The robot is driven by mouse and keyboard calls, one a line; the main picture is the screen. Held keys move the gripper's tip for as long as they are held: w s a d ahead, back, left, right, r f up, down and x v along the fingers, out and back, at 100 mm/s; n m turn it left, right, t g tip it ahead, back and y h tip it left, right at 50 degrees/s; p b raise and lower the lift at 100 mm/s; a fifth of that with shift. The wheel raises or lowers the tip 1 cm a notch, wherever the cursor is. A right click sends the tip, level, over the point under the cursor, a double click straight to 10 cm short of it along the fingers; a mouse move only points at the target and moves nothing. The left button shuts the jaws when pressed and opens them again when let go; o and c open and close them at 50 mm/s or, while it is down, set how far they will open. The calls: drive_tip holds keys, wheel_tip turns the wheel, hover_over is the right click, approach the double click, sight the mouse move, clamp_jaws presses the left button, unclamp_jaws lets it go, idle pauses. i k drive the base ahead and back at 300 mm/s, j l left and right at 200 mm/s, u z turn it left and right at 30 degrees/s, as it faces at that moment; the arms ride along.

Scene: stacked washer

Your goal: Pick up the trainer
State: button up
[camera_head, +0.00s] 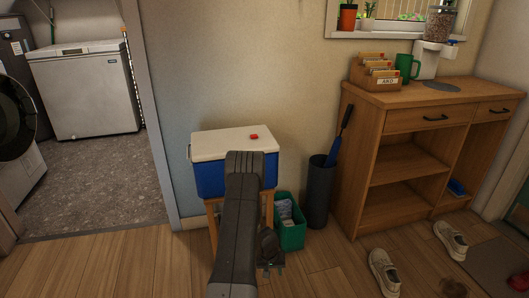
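Two pale trainers lie on the wooden floor at the lower right. The nearer trainer (384,273) lies in front of the wooden cabinet, and the farther trainer (451,241) lies to its right, by the edge of a dark mat. My arm rises in the lower middle. My gripper (271,266) shows small and dark just right of the arm, in front of the green bin. It is well left of both trainers and apart from them. Its fingers are too small and dark to tell open from shut, and I see nothing held.
A blue and white cooler (222,145) stands on a wooden stool behind my arm. A green bin (293,238) and a dark cylinder holder (319,193) stand beside it. The wooden cabinet (365,165) is at right. Floor (330,265) between my gripper and the trainers is clear.

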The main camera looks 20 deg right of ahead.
sight(454, 240)
drive_tip(key=k+l, duration=0.1)
drive_tip(key=l, duration=0.55)
drive_tip(key=k+l, duration=0.1)
drive_tip(key=l, duration=0.5)
drive_tip(key=k+l, duration=0.1)
drive_tip(key=l, duration=0.55)
drive_tip(key=k+l, duration=0.1)
drive_tip(key=l, duration=0.5)
drive_tip(key=i+l, duration=0.1)
drive_tip(key=l, duration=1.25)
drive_tip(key=i+l, duration=0.15)
drive_tip(key=l, duration=0.55)
drive_tip(key=i+l, duration=0.1)
drive_tip(key=l, duration=0.55)
drive_tip(key=u, duration=0.05)
